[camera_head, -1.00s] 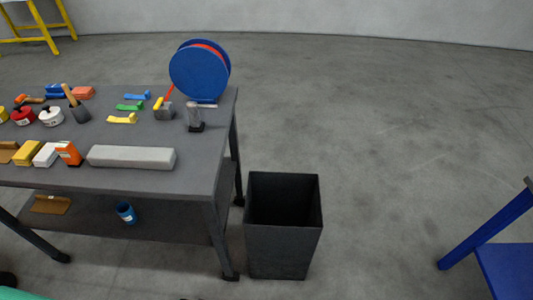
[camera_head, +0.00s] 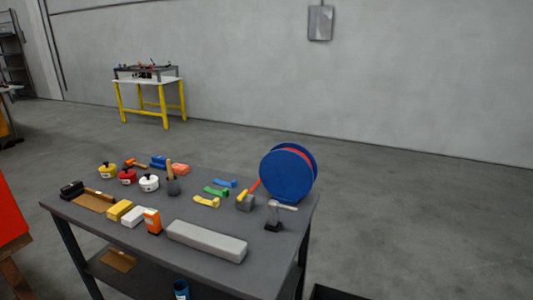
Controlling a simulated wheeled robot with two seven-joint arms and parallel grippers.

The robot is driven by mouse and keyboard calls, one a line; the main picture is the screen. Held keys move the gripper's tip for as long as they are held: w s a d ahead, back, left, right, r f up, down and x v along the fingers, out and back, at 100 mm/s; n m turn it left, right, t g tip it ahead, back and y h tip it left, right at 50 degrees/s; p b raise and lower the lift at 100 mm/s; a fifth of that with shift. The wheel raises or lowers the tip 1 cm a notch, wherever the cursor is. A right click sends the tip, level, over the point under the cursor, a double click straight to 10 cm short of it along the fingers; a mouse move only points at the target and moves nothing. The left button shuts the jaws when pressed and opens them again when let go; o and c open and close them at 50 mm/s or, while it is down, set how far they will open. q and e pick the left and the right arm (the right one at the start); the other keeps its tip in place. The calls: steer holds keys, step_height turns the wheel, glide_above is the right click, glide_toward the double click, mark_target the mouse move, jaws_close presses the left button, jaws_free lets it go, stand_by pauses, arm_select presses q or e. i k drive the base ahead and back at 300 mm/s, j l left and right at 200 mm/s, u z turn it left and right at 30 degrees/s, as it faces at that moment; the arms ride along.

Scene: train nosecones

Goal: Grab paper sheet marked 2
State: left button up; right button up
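I see no paper sheet marked 2 in the head view. A brown flat piece (camera_head: 92,202) lies at the left end of the grey table (camera_head: 225,270), and another brown piece (camera_head: 118,259) lies on its lower shelf; I can read no number on either. Neither of my grippers is in view.
The table holds a blue reel (camera_head: 288,172), a long grey block (camera_head: 206,241), several pots and small tools. A yellow-legged bench (camera_head: 149,82) stands by the far wall. A red panel (camera_head: 10,212) is at the left edge.

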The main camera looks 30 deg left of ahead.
mark_target(99, 202)
steer(key=u, duration=2.05)
steer(key=i+j+z, duration=0.2)
steer(key=i+j, duration=0.15)
steer(key=i, duration=0.3)
steer(key=i+j+z, duration=0.25)
steer(key=i+j, duration=0.2)
steer(key=i, duration=0.2)
